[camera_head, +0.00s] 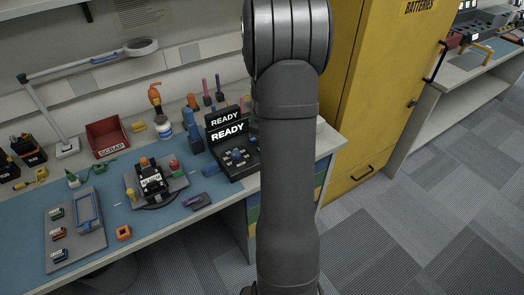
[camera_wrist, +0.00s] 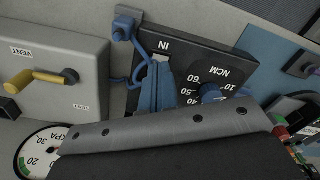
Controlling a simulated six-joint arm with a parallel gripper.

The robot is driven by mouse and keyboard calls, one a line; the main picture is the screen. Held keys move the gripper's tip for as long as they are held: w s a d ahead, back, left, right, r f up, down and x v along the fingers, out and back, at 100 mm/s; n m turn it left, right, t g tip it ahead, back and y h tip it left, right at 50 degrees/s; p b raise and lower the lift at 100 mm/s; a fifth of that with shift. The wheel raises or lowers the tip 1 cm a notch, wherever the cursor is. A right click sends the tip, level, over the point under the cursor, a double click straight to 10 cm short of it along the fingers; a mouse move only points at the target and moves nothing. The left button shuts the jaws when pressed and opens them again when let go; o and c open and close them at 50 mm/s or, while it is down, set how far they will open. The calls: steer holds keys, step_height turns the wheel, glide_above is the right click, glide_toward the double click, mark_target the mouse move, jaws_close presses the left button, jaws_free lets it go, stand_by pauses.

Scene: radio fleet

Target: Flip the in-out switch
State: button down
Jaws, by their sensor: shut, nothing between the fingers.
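In the wrist view, a dark panel (camera_wrist: 205,62) carries the word IN and a dial marked NCM with a blue knob (camera_wrist: 212,94). My gripper (camera_wrist: 162,68) appears as two blue fingers side by side, shut and empty, with the tips just below the word IN. A small pale patch shows at the tips. The switch itself and any OUT mark are hidden behind the fingers, and I cannot tell whether the fingers touch it. In the head view, my arm covers the right end of the bench, and my gripper is not visible there.
In the wrist view, a grey box (camera_wrist: 55,65) marked VENT with a yellow lever stands left, above a KPA gauge (camera_wrist: 42,150). A blue tube runs beside the panel. In the head view, a black READY unit (camera_head: 232,160) and a yellow cabinet (camera_head: 385,90) flank my arm.

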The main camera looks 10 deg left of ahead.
steer(key=shift+f, duration=0.9)
stand_by(0.6)
steer(key=shift+r, duration=3.55)
step_height(320, 180, down, 7)
steer(key=shift+r, duration=0.1)
